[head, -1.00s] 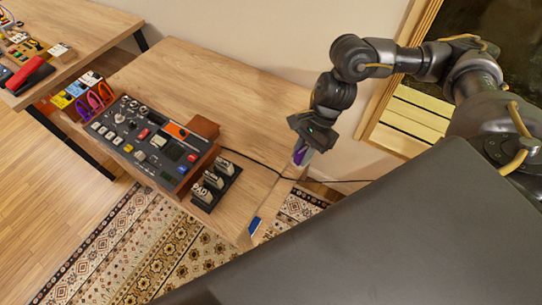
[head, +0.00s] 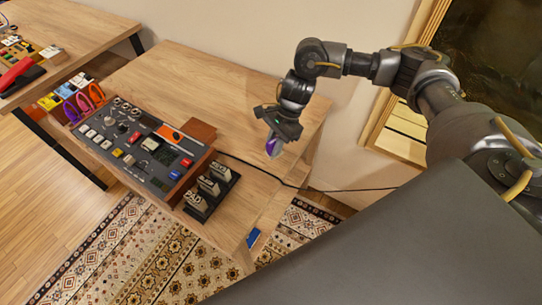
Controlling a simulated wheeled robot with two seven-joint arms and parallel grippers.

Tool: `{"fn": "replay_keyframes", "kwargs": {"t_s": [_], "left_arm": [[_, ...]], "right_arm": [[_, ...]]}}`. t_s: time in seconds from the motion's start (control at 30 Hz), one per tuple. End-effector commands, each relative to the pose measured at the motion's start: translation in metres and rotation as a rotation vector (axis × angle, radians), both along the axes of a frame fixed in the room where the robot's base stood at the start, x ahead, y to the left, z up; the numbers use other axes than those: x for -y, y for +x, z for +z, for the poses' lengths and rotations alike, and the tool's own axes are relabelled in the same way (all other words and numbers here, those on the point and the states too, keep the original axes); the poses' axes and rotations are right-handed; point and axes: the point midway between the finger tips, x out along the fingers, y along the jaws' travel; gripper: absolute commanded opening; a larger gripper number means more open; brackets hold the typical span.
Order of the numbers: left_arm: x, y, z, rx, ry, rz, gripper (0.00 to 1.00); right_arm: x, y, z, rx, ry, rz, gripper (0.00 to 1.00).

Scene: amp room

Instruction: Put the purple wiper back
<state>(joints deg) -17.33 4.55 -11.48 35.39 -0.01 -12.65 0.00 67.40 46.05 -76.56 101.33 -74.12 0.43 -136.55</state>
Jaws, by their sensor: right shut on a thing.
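The purple wiper (head: 272,147) hangs below my right gripper (head: 274,135), which is shut on it. It is small in the head view and shows a purple part and a pale part; its upper end is hidden by the gripper. The gripper holds it over the right part of the wooden table (head: 240,100), to the right of the mixer; I cannot tell whether it touches the table. My left gripper is not in view.
A mixer console (head: 138,145) stands on the table's left part, with a brown block (head: 199,130) at its back. A black rack with several labelled pale pieces (head: 208,189) sits at its right. A cable crosses the table. The table's back is clear.

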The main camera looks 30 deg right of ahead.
Motion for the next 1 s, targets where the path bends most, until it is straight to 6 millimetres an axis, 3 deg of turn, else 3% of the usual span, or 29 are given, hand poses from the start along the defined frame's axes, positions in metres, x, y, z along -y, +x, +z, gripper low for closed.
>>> {"fn": "replay_keyframes", "kwargs": {"t_s": [0.33, 0.6, 0.77, 1.0], "left_arm": [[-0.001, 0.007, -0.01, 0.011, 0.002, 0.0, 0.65], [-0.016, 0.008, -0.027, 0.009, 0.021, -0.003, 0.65], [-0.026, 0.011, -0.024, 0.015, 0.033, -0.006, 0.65], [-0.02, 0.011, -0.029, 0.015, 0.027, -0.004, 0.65]], "right_arm": [[-0.003, 0.01, -0.012, 0.001, 0.0, 0.001, 0.0], [-0.004, 0.012, -0.045, 0.002, 0.001, 0.0, 0.0], [-0.004, 0.012, -0.043, 0.002, 0.001, 0.001, 0.0], [-0.003, 0.012, -0.047, 0.002, 0.001, 0.0, 0.0]]}}
